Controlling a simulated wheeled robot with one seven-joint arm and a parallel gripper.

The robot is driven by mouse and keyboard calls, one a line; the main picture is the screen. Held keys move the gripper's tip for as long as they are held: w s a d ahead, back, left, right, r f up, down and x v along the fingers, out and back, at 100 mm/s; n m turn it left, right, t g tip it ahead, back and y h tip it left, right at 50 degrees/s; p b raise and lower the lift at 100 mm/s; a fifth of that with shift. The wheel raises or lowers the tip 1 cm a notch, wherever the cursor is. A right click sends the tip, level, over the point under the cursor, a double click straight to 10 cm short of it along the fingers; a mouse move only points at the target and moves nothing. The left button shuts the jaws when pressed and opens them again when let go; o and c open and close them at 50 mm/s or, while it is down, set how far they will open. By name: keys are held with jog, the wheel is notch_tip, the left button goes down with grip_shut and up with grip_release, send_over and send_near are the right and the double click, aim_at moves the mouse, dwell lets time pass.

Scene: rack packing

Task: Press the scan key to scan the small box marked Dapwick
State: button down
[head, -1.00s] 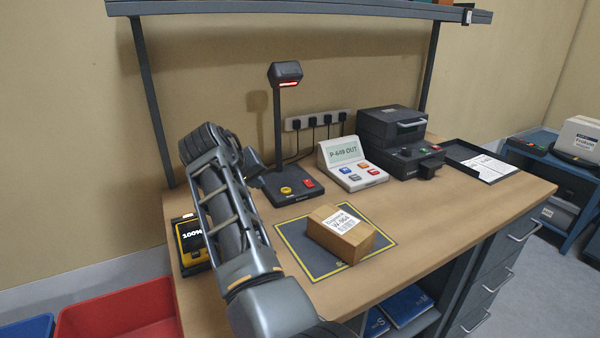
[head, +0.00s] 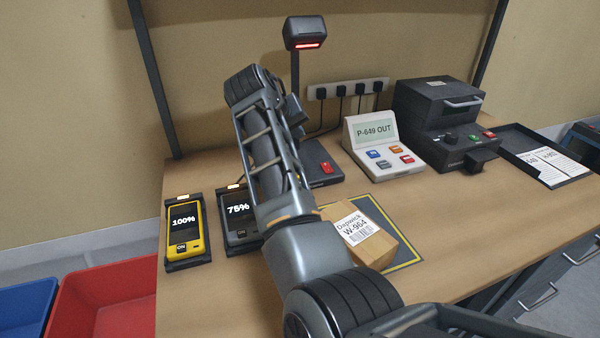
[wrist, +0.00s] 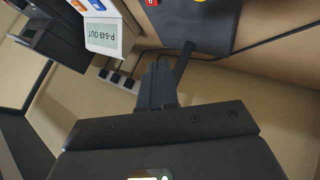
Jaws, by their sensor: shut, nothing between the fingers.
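The small box (head: 376,240) marked Dapwick W-964 lies label up on the dark mat (head: 408,260) with a yellow border. Behind it stands the scanner (head: 305,33), its red light lit, on a post above a dark base (head: 320,152). A red key (head: 326,168) shows on the base; the arm hides the base's left part. In the wrist view the red key (wrist: 151,2) and a yellow key (wrist: 200,1) are cut by the top edge. My gripper (wrist: 158,68) is shut and empty, apart from the keys. In the head view my arm mostly hides it.
Two handhelds, yellow at 100% (head: 184,228) and dark at 75% (head: 240,222), sit at the left. A keypad reading P-649 OUT (head: 378,145), a dark printer-like machine (head: 440,120) and a tray (head: 545,155) stand right.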

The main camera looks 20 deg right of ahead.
notch_tip(320, 180, down, 6)
jog(key=b, duration=0.5)
jog(key=shift+f, duration=0.1)
jog(key=shift+f+b, duration=0.65)
jog(key=shift+f, duration=0.6)
jog(key=shift+f, duration=0.15)
dwell(0.7)
jog(key=shift+f, duration=0.25)
jog(key=shift+f, duration=0.4)
dwell(0.9)
jog(key=shift+r, duration=0.1)
jog(key=shift+r+p, duration=0.55)
jog(key=shift+r, duration=0.15)
